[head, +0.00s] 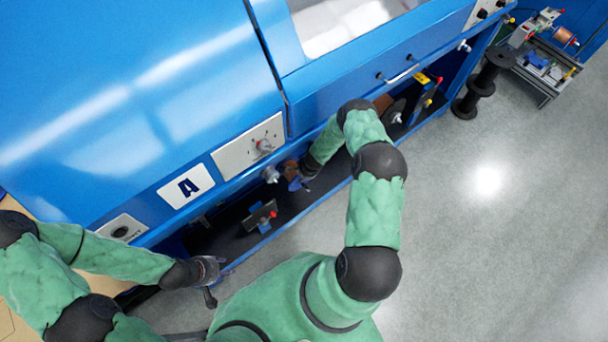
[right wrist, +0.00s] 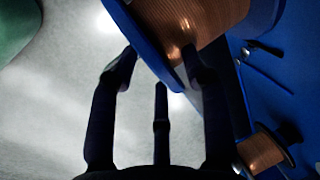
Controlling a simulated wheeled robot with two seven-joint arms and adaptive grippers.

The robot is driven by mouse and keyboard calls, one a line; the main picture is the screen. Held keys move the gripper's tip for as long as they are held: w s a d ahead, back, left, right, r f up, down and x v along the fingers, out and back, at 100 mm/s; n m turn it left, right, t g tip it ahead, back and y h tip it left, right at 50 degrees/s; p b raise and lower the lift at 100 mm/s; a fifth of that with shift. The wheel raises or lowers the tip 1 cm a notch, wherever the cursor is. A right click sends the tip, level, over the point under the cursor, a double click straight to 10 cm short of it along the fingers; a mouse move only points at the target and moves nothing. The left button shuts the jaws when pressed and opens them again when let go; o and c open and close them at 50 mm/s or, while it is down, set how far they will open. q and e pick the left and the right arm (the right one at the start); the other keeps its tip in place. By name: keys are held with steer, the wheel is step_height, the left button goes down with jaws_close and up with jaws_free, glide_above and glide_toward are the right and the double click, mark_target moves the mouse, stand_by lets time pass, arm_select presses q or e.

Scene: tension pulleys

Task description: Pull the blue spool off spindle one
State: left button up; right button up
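The spindle is hidden. My left gripper (head: 210,285) is at the machine's lower left, apart from the spool; its fingers are too small to read.
Another copper spool (right wrist: 262,151) shows low right in the right wrist view. A black spool stack (head: 480,85) and a cart (head: 545,62) stand at the upper right. The grey floor (head: 490,220) at right is clear.

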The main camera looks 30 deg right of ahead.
jaws_close()
steer(key=shift+w+d+r, duration=0.1)
steer(key=shift+d, duration=0.05)
steer(key=shift+s+b, duration=0.35)
steer(key=shift+s, duration=0.95)
steer(key=shift+s+f, duration=0.2)
steer(key=shift+s, duration=0.55)
stand_by(0.7)
steer(key=shift+w+r+p, duration=0.2)
steer(key=shift+w+p, duration=0.1)
steer(key=shift+p, duration=0.85)
stand_by(0.5)
steer(key=shift+s, duration=0.2)
steer(key=shift+s+d, duration=0.2)
steer(key=shift+s, duration=1.2)
